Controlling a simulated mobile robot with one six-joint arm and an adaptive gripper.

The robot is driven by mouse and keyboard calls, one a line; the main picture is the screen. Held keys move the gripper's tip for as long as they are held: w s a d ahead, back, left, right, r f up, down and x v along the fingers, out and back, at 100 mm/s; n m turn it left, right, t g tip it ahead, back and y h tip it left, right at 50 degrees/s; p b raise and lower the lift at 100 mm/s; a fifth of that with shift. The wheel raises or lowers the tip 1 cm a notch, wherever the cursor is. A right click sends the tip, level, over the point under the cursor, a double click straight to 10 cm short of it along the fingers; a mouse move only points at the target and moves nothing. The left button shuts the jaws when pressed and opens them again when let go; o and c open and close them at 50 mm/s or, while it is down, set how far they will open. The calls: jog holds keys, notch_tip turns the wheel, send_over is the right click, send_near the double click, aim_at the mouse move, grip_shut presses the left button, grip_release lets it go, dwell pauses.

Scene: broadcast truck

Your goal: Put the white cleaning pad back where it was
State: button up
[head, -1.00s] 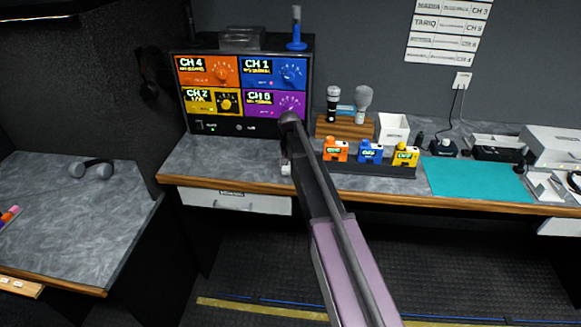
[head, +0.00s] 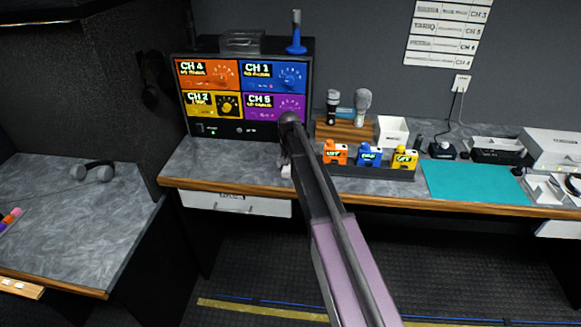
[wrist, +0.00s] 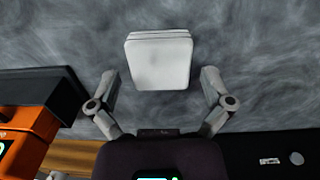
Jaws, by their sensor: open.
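The white cleaning pad (wrist: 158,62) is a pale, rounded square block lying on the grey marbled desk top (wrist: 260,50) in the wrist view. My gripper (wrist: 158,82) is open, with one grey finger on each side of the pad's near end. Gaps show between both fingers and the pad, and most of the pad lies beyond the fingertips. In the head view my arm covers most of the gripper and the spot below it, in front of the channel panel (head: 240,131). Only a small white patch shows there beside my arm, and I cannot tell whether it is the pad.
Orange (head: 335,152), blue (head: 369,155) and yellow (head: 404,158) packs stand in a dark tray just right of my arm. Behind them are a wooden microphone block (head: 345,130) and a white box (head: 392,130). A teal mat (head: 475,182) lies bare further right.

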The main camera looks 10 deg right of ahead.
notch_tip(320, 180, up, 11)
jog(key=p, duration=1)
jog(key=shift+f, duration=0.1)
dwell(0.6)
jog(key=s+n, duration=0.3)
jog(key=s, duration=2.6)
jog(key=shift+d+n, duration=0.15)
jog(key=shift+n, duration=0.15)
